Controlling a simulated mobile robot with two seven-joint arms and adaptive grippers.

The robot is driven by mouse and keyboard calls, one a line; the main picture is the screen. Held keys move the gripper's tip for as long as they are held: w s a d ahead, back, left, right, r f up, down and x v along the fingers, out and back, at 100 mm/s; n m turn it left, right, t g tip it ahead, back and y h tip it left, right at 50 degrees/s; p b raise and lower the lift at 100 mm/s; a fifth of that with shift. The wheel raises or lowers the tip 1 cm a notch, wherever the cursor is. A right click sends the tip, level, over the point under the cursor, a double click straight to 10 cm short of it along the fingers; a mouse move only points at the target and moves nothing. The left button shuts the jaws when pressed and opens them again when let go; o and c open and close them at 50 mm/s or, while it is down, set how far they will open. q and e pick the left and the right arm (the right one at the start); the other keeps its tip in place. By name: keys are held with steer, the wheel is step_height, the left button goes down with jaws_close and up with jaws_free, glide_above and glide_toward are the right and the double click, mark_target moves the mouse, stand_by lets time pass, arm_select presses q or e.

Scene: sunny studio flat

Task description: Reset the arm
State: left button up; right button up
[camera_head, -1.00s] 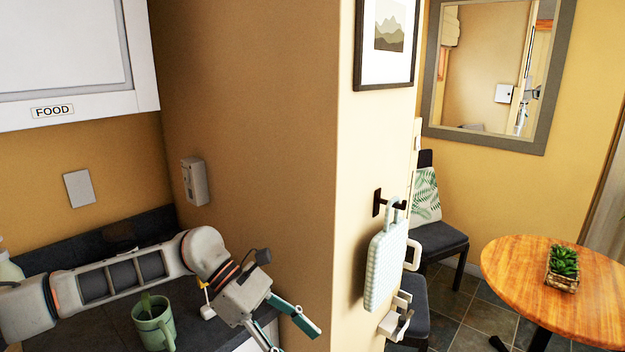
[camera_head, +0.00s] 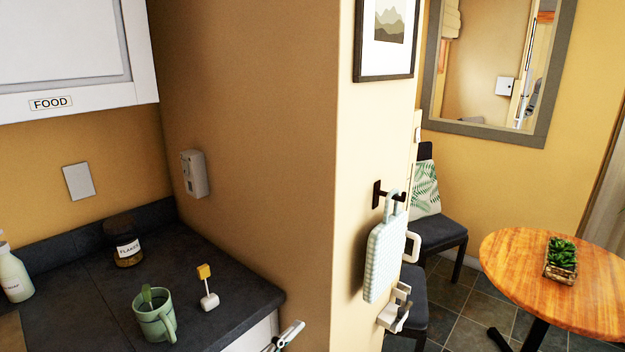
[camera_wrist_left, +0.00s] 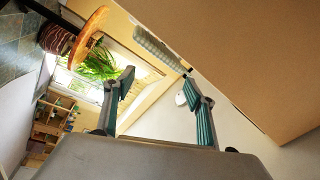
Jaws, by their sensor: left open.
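My left gripper (camera_wrist_left: 158,85) shows in the left wrist view with its two teal-padded fingers spread apart. Nothing is between the fingers. My left arm is out of the head view.
The dark counter holds a green mug (camera_head: 155,316), a small yellow-topped white item (camera_head: 208,288), a jar (camera_head: 125,247) and a white bottle (camera_head: 13,275). A wall corner (camera_head: 335,180) stands right of the counter. A pale blue checked item (camera_head: 386,260) hangs on it. A round wooden table (camera_head: 510,282) stands beyond.

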arm_select(q)
steer(key=s+a+f+n+g+y, duration=0.1)
steer(key=s+a+f+n+y, duration=0.2)
steer(key=f, duration=0.6)
steer(key=s+a+f+n+g+y, duration=0.2)
steer(key=s+a+f+n+y, duration=0.2)
steer(key=s+a+f+n, duration=0.4)
steer(key=s+a+f+n+g+y, duration=0.1)
steer(key=s+a+f+n+y, duration=0.3)
steer(key=s+a+f, duration=0.4)
step_height(320, 180, down, 2)
steer(key=shift+a+f+n+g, duration=0.1)
steer(key=shift+a+n+g, duration=0.3)
steer(key=shift+a+n, duration=0.4)
steer(key=shift+w+d, duration=0.1)
